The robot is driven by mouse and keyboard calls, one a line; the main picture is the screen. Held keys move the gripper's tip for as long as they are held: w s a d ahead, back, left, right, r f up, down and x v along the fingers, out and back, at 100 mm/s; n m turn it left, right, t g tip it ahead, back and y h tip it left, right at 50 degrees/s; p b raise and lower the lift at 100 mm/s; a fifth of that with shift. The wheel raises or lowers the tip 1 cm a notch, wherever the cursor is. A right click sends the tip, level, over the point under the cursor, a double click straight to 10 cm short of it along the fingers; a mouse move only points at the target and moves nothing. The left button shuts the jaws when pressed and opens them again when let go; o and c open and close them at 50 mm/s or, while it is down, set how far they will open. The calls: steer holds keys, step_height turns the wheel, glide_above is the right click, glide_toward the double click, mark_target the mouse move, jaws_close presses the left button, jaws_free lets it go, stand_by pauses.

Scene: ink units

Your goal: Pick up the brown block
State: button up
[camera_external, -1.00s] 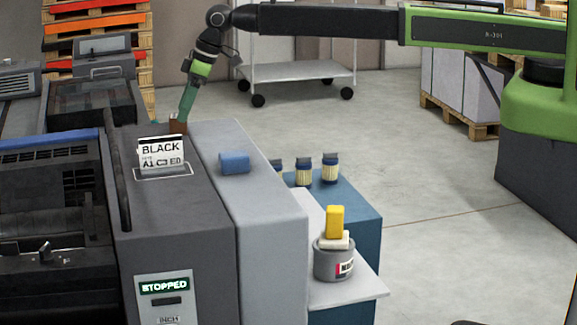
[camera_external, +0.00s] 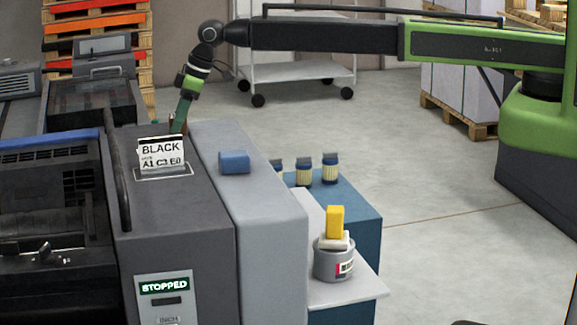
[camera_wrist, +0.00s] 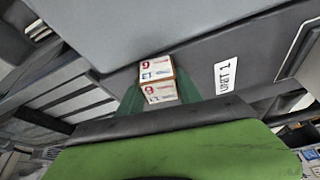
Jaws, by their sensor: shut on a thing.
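The brown block (camera_wrist: 158,80) shows in the wrist view between the green fingers of my gripper (camera_wrist: 158,98), with white printed faces toward the camera and a brown edge at its right. My gripper is shut on it. In the external view my gripper (camera_external: 178,127) points down behind the BLACK card on the dark machine top. There the block is mostly hidden by the card, and I cannot tell whether it touches the surface.
The BLACK card (camera_external: 161,154) stands just in front of my gripper. A blue block (camera_external: 234,162) lies on the grey cover (camera_external: 255,215) to the right. A yellow block (camera_external: 335,221) sits on a grey tin (camera_external: 333,262). Several small jars (camera_external: 303,171) stand on a blue cabinet.

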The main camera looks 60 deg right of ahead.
mark_target(172, 116)
step_height(172, 116, up, 5)
steer(key=p, duration=0.5)
steer(key=s+d+r+p, duration=0.2)
steer(key=d+r+p, duration=0.4)
steer(key=d, duration=0.5)
steer(key=shift+d, duration=0.3)
